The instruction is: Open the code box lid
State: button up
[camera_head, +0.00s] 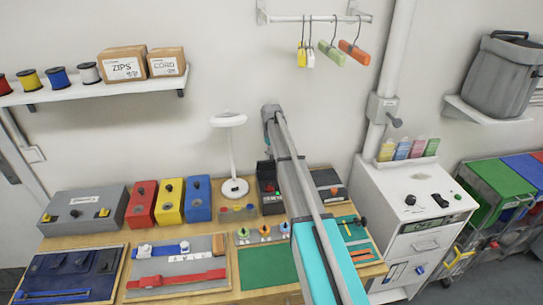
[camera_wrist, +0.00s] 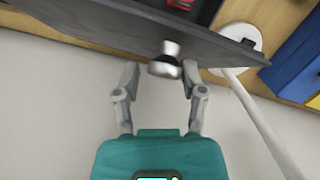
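The code box appears to be the dark box (camera_head: 270,208) at the back of the bench, partly hidden by my arm in the head view. Its dark lid (camera_wrist: 100,22) stands raised, steeply tilted, in the wrist view. A silvery knob (camera_wrist: 166,60) sticks out from the lid's outer face towards the wall side. My gripper (camera_wrist: 159,72) is on that side, its fingers apart with the knob between their tips. The right finger is close to the knob; contact cannot be told. Something red shows inside the box beyond the lid. The head view does not show the fingers clearly.
A white lamp (camera_head: 235,187) stands just left of the box, beside a blue box (camera_head: 198,200). Yellow and red boxes stand further left. A green mat (camera_head: 267,266) lies in front. The wall is close behind the bench.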

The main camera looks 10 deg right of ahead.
jog(key=shift+o, duration=1)
jog(key=shift+w+d+f, duration=0.1)
